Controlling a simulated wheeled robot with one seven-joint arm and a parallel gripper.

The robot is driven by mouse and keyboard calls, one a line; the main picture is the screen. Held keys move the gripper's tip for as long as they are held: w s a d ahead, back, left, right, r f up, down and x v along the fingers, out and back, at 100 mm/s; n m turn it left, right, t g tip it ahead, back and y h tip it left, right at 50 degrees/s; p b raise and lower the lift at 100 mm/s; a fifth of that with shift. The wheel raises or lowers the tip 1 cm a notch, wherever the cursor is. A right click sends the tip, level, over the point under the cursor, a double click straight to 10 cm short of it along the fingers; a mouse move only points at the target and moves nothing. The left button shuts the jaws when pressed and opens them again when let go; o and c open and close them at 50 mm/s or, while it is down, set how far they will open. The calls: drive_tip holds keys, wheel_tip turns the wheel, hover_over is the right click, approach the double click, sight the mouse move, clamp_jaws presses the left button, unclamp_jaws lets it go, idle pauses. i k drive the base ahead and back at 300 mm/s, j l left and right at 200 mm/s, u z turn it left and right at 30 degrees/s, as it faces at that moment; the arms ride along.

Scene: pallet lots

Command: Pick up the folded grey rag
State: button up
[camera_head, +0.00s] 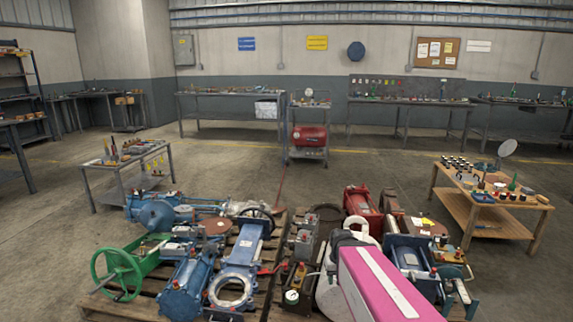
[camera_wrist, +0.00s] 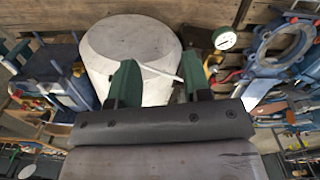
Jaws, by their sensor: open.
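I cannot pick out the folded grey rag with certainty in either view. My gripper shows in the wrist view (camera_wrist: 158,68), with its two green fingers apart and nothing held between them. Beyond the fingers is the end of a pale grey cylinder (camera_wrist: 130,38), with a thin white strip across its side. In the head view the white cylinder (camera_head: 327,292) lies at the front of the right pallet lot. My gripper cannot be made out there; a large pink shape with a white stripe covers part of the lot.
Valves and pumps crowd the pallets, including a green handwheel (camera_head: 116,275) and a blue valve (camera_head: 240,262). A pressure gauge (camera_wrist: 224,39) stands beside the cylinder. A small metal table (camera_head: 128,158) is at left, a wooden table (camera_head: 490,196) at right. Open floor lies behind the pallets.

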sight(526, 191)
drive_tip(key=z, duration=1.65)
drive_tip(key=u, duration=1)
drive_tip(key=i+l, duration=0.1)
drive_tip(key=l, duration=0.6)
drive_tip(key=i+l, duration=0.1)
drive_tip(key=l, duration=1.3)
drive_tip(key=i+l, duration=0.15)
drive_tip(key=l, duration=0.55)
drive_tip(key=i+l, duration=0.1)
drive_tip(key=l, duration=0.65)
drive_tip(key=i+l, duration=0.25)
drive_tip(key=l, duration=0.2)
drive_tip(key=i+l, duration=0.2)
drive_tip(key=l, duration=0.2)
drive_tip(key=i+l, duration=0.25)
drive_tip(key=l, duration=0.2)
drive_tip(key=i+l, duration=0.25)
drive_tip(key=l, duration=0.2)
